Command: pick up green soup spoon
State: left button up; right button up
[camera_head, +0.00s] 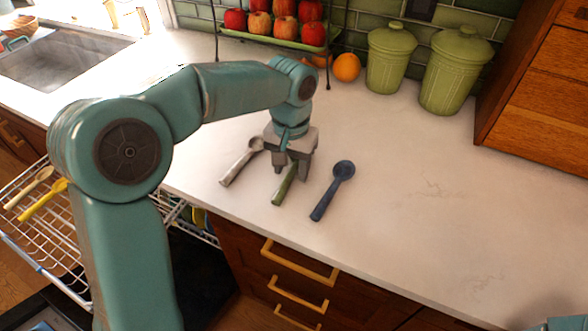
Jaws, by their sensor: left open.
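The green soup spoon (282,190) lies on the white counter between two other spoons. Its handle points toward the counter's front edge; its bowl is hidden under my left gripper. My left gripper (292,170) points down over the spoon's upper part, with its fingers open. I cannot tell whether the fingers touch the spoon. At the lower right corner a small teal part shows, but no right gripper fingers can be made out.
A grey-white spoon (240,163) lies left of the green one, a dark blue spoon (332,190) right of it. Behind stand a fruit rack (275,43), an orange (346,67) and green canisters (390,57). A dishwasher rack (50,240) is at lower left. The right counter is clear.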

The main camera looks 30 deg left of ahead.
pick_arm(q)
jog(key=shift+s, duration=0.15)
grip_shut()
jog(key=shift+r, duration=0.1)
